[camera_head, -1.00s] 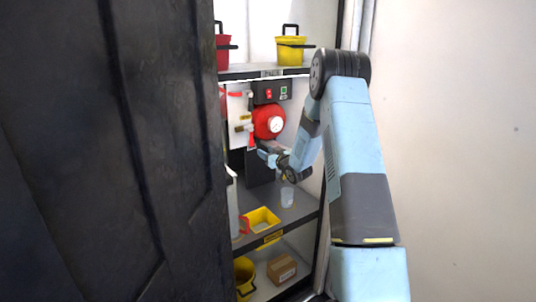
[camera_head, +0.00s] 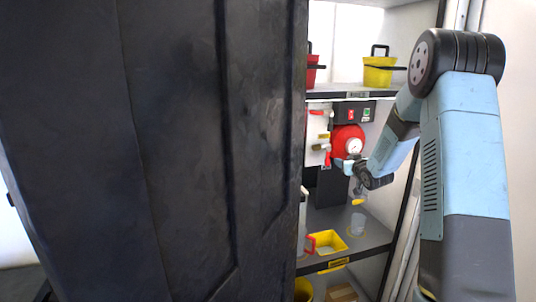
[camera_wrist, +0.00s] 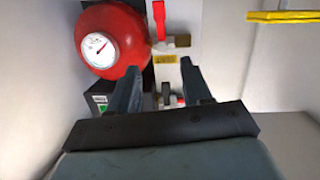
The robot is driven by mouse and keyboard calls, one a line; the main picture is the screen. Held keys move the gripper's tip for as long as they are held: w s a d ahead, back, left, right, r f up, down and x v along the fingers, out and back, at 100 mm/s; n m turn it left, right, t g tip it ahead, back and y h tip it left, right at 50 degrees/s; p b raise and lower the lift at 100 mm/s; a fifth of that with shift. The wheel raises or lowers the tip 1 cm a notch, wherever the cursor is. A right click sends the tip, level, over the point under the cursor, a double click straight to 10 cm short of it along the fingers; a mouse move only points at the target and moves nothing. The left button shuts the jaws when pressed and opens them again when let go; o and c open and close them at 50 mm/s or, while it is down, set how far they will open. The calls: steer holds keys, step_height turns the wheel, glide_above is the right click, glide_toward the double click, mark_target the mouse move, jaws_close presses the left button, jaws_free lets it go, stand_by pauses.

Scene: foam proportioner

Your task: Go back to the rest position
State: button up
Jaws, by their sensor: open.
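My gripper (camera_wrist: 176,84) shows in the wrist view with its two dark fingers apart and nothing between them. Behind the fingers are a red round vessel with a white gauge (camera_wrist: 97,48) and a white panel with a red lever (camera_wrist: 159,20). In the head view my arm reaches in from the right, and its wrist end is in front of the shelf unit near the red vessel (camera_head: 346,138). The fingertips are too small to make out clearly there.
A large dark door panel (camera_head: 150,150) fills the left of the head view. A white wall is at the right.

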steer(key=s+a+r+m+g+h, duration=0.1)
steer(key=s+a+r+g+h, duration=0.1)
steer(key=s+r, duration=0.65)
steer(key=s+a+r+m+g+h, duration=0.15)
steer(key=s+r, duration=0.45)
steer(key=s, duration=0.6)
steer(key=s+a+g, duration=0.2)
steer(key=s+g, duration=0.1)
steer(key=s, duration=1.3)
steer(key=s+a+g, duration=0.3)
steer(key=s, duration=1.3)
steer(key=shift+s+f+g+y, duration=0.15)
steer(key=shift+f+g+y, duration=0.2)
steer(key=shift+f, duration=0.1)
steer(key=shift+m, duration=0.25)
steer(key=shift+c, duration=0.3)
